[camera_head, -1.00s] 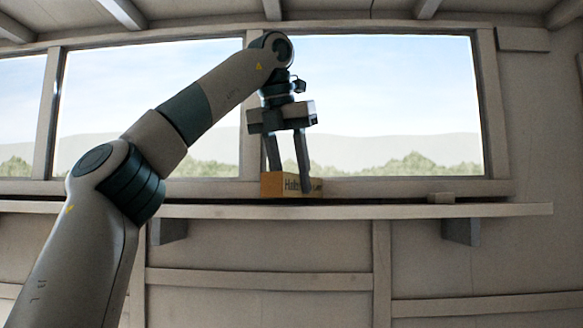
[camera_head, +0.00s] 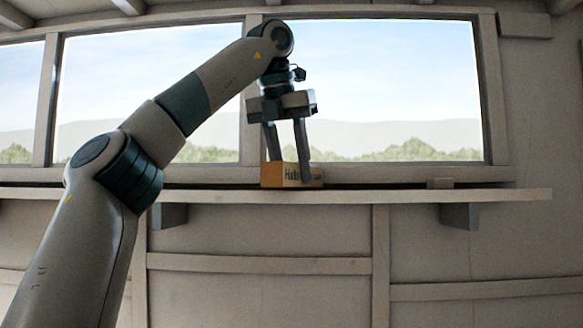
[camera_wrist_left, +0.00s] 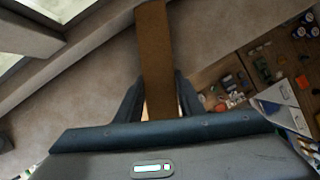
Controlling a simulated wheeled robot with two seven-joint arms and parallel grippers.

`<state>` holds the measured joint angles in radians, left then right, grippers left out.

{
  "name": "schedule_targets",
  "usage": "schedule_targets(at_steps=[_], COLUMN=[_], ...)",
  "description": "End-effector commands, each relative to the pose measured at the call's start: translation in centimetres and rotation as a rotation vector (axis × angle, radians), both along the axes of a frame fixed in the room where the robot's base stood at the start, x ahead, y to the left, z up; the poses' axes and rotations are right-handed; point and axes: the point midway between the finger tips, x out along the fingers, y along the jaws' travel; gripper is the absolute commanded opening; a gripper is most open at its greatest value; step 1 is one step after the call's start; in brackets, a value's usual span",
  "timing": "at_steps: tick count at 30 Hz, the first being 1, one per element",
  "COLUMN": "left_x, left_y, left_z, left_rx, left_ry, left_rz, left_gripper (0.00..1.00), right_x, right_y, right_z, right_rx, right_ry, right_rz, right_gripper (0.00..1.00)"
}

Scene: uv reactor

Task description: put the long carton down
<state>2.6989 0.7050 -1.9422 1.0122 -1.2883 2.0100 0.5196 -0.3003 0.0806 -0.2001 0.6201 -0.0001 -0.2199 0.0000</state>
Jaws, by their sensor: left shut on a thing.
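The long carton (camera_head: 272,175) is a brown box with dark lettering on its side. In the head view it is at the wall shelf (camera_head: 400,196), under the window. My left gripper (camera_head: 287,170) points down from above and is shut on it, one finger on each side. In the left wrist view the carton (camera_wrist_left: 155,50) runs away from me as a long brown strip between the two fingers (camera_wrist_left: 158,103). Its underside is at the shelf's top edge in the head view; I cannot tell whether it touches. My right gripper is not in view.
A small flat block (camera_head: 440,183) lies on the shelf to the right. The shelf between it and the carton looks clear. The window frame (camera_head: 370,172) is close behind. The left wrist view shows boards with several small items (camera_wrist_left: 265,75) at the right.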

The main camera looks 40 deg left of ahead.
Motion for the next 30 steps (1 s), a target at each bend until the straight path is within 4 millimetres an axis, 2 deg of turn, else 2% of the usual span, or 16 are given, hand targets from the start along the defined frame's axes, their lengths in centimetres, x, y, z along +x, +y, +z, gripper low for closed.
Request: schedule_targets(at_steps=[8,9,12,23,30], left_x=[0.0,0.0,0.0,-0.1,-0.7], left_y=[0.0,0.0,0.0,0.0,-0.3], left_z=[-0.6,-0.5,-0.5,-0.3,1.4], left_rx=[0.000,0.000,0.000,0.000,0.002], left_ry=[0.000,0.000,0.000,0.000,-0.001], left_rz=[0.000,0.000,0.000,0.000,0.002], left_gripper=[0.09,0.37,0.56,0.56,0.56], right_x=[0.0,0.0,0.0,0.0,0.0], right_y=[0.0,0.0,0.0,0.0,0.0], right_z=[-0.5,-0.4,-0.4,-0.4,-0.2], right_rx=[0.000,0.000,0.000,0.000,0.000], right_ry=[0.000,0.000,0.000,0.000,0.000], right_rz=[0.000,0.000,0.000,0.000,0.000], right_gripper=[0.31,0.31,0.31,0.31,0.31])
